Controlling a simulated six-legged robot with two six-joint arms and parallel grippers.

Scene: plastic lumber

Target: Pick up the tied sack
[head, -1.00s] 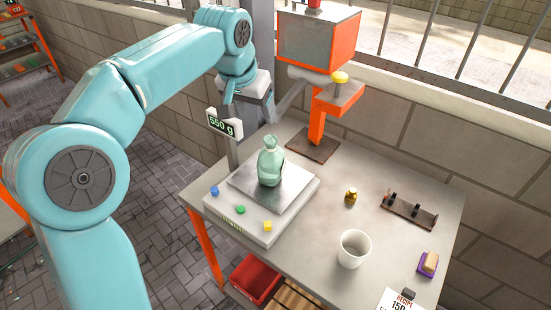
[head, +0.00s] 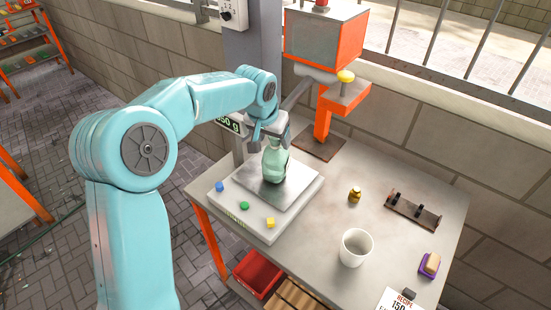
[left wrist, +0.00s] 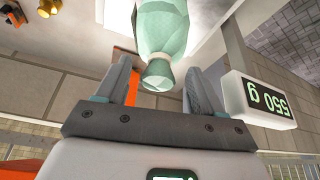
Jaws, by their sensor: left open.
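The tied sack (head: 275,166) is pale green and stands upright on the metal plate of the scale (head: 291,196). Its tied neck is partly hidden by my gripper in the head view. My left gripper (head: 269,136) is at the top of the sack. In the left wrist view, the open fingers (left wrist: 158,88) stand on either side of the sack's tied neck (left wrist: 158,74), with gaps visible at both sides. The sack's body (left wrist: 163,28) extends beyond the fingertips. My right gripper is not in view.
The scale's display (left wrist: 262,98) reads 550 g and stands close beside the gripper. An orange machine (head: 325,110) stands behind the scale. A white cup (head: 356,248), a small brass weight (head: 355,195) and a dark rack (head: 413,211) are on the table's right side.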

